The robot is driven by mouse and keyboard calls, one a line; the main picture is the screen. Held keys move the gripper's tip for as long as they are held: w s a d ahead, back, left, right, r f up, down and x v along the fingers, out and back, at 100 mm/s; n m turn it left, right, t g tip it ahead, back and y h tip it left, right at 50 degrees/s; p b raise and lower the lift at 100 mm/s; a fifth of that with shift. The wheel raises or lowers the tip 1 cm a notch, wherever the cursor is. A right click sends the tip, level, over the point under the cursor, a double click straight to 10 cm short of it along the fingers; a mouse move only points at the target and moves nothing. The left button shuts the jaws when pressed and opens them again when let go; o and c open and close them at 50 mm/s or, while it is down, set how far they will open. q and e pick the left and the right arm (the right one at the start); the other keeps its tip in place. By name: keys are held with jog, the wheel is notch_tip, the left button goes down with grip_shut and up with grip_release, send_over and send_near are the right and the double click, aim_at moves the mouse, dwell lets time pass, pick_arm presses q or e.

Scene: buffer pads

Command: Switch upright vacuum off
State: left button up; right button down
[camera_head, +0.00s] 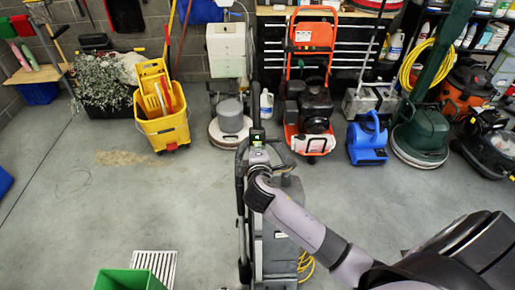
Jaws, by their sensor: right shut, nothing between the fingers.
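The grey upright vacuum (279,240) stands in the middle of the floor at the bottom centre of the head view, its dark handle rising on the left. My right arm reaches in from the lower right across it. My right gripper (257,142) is at the top of the vacuum's handle, shut with nothing held. A small green light shows at the gripper's tip; I cannot tell whether it belongs to the vacuum's switch. The switch itself is hidden or too small to make out. My left gripper is not in view.
A yellow mop bucket (163,128), an orange machine (312,115), a blue blower (367,140) and a green floor machine (420,135) line the back. A green bin (128,280) and a floor grate (155,262) lie front left. The left floor is mostly clear.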

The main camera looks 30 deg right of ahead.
jog(key=shift+w+d+f, duration=0.2)
jog(key=shift+w+d, duration=0.05)
jog(key=shift+w, duration=0.25)
dwell(0.7)
jog(key=p+v, duration=0.1)
jog(key=v, duration=0.5)
jog(key=shift+p, duration=0.4)
jog(key=shift+f, duration=0.1)
